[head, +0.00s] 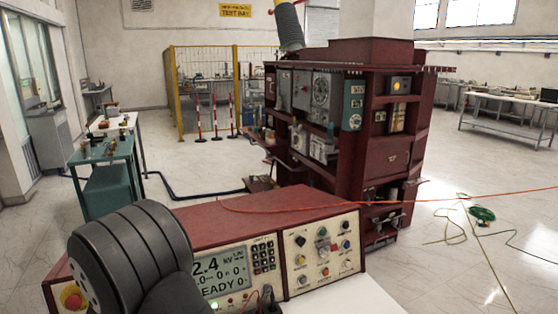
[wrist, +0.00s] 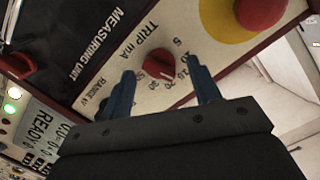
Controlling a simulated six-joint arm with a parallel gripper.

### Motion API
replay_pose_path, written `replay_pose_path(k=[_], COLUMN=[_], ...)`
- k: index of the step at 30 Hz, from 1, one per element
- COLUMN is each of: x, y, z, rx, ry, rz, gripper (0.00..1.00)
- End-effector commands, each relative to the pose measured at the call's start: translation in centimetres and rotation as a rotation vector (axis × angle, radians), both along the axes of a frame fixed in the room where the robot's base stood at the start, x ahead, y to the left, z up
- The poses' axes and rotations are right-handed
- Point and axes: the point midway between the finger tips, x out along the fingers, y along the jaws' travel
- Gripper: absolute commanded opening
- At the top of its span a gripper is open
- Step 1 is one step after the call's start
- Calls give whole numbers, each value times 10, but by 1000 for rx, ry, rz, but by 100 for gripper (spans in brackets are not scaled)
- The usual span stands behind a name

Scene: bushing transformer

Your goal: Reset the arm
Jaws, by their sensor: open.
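My gripper (wrist: 161,72) shows in the wrist view with its two blue fingers apart and nothing gripped. The fingers point at the control panel, on either side of the red TRIP mA knob (wrist: 160,64); I cannot tell how far off the panel they are. In the head view my dark arm link covers the left part of the red-topped console (head: 255,208), and my gripper is hidden behind it. The console's display (head: 220,270) reads 2.4 kV and READY.
A red button on yellow (wrist: 262,12) sits close to the right finger, and another red knob (wrist: 18,65) is at left. A tall dark red rack (head: 390,155) stands behind the console. An orange cable (head: 450,198) runs across the right side.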

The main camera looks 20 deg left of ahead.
Motion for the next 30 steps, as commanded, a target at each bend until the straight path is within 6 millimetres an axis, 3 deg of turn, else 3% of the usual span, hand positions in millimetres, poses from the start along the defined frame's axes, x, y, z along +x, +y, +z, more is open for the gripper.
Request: replay_pose_path(k=[30], x=[-3], y=[3], z=[0], rx=[-415], ry=[-415], rz=[142], gripper=[56])
